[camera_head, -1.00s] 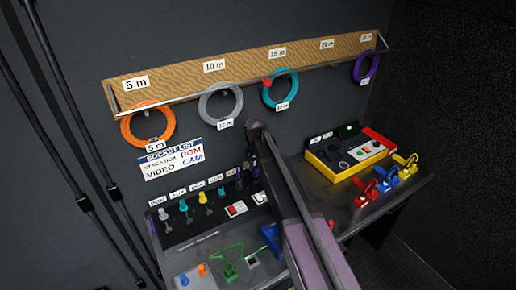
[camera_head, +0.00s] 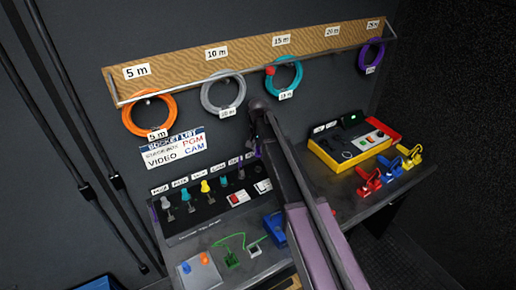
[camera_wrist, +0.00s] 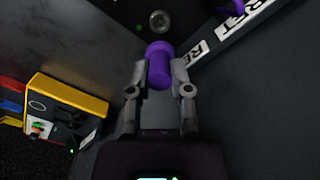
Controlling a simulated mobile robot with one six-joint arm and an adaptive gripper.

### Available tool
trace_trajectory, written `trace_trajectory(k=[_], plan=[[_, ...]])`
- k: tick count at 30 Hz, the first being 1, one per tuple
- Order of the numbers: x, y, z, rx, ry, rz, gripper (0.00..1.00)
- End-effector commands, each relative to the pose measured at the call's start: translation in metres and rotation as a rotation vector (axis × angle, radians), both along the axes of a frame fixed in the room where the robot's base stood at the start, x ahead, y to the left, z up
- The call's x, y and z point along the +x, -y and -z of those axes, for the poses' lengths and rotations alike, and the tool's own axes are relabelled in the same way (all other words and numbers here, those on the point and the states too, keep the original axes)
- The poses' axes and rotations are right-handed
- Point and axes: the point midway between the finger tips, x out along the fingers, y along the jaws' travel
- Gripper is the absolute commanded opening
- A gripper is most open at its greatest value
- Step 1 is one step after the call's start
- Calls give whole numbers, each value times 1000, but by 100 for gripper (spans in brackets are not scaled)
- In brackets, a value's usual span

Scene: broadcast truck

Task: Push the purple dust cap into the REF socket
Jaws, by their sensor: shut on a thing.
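In the wrist view my gripper (camera_wrist: 159,72) is shut on the purple dust cap (camera_wrist: 158,63), a short cylinder with a wider rounded end pointing away from the palm. A round metal socket (camera_wrist: 159,20) sits in the dark panel just beyond the cap's end, with a small gap showing between them in the picture. A white label (camera_wrist: 197,53) reading "RE", the rest cut off, lies to the right of the cap. In the head view my arm hides the gripper and most of the panel's right end.
Other plugs, including a yellow one (camera_head: 205,187), stand in the panel to the left. A yellow box (camera_head: 345,152) and red, blue and yellow clamps lie on the bench (camera_head: 345,205) to the right. Coiled cables hang above, including a teal one (camera_head: 284,75).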

Motion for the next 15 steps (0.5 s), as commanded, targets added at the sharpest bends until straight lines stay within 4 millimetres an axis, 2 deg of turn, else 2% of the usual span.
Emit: trace_trajectory(k=[15], plan=[[0, 0, 38, 0, 0, 0, 4]])
